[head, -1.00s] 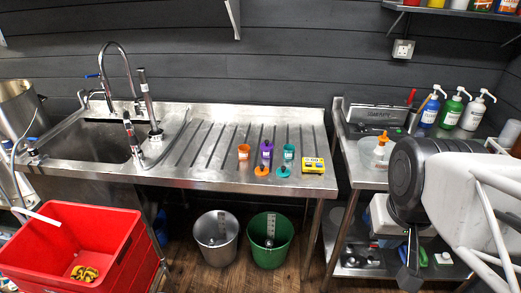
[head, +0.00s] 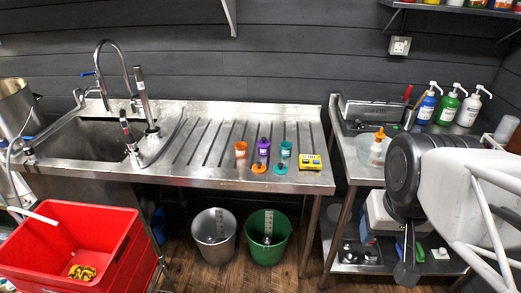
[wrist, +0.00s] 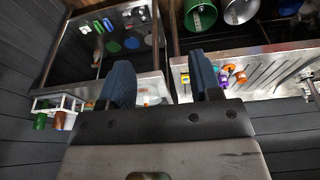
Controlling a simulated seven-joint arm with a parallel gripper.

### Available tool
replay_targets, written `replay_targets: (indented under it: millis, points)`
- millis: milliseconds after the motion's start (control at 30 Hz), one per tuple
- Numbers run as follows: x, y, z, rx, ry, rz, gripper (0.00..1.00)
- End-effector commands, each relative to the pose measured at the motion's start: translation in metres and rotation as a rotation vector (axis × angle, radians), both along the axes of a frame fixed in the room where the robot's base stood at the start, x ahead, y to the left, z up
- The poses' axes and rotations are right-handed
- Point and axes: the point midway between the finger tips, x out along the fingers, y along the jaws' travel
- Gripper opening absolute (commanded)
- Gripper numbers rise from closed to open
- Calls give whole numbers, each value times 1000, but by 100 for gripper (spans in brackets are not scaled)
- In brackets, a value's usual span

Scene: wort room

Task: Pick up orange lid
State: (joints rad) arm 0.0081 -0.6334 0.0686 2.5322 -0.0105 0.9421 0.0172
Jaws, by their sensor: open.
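The orange lid (head: 258,168) lies flat with a dark knob on top, near the front edge of the steel drainboard (head: 215,172). A teal lid (head: 280,169) lies just right of it. Behind them stand an orange cup (head: 241,150), a purple cup (head: 263,148) and a teal cup (head: 286,150). In the wrist view my gripper (wrist: 163,82) is open and empty, its two blue fingers wide apart. It is far from the lid; the small orange shapes there (wrist: 241,77) sit right of the right finger, too small to tell lid from cup.
A yellow device (head: 310,162) sits right of the lids. The sink (head: 85,142) is to the left. A side table with a spray-type orange-topped bottle (head: 377,150) and pump bottles (head: 447,107) is at right. Red crate (head: 60,245) and buckets (head: 267,240) stand below.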

Motion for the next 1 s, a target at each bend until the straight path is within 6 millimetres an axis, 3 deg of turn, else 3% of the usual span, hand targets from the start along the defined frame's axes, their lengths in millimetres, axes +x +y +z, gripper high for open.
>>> replay_targets:
  millis: [33, 200, 667, 867, 1000]
  points:
    - [0, 0, 0, 0, 0, 0, 66]
    - [0, 0, 0, 0, 0, 0, 92]
    - [8, 1, 2, -3, 3, 17, 93]
    - [33, 7, 8, -14, 16, 82, 93]
    - [62, 13, 13, -25, 29, 152, 93]
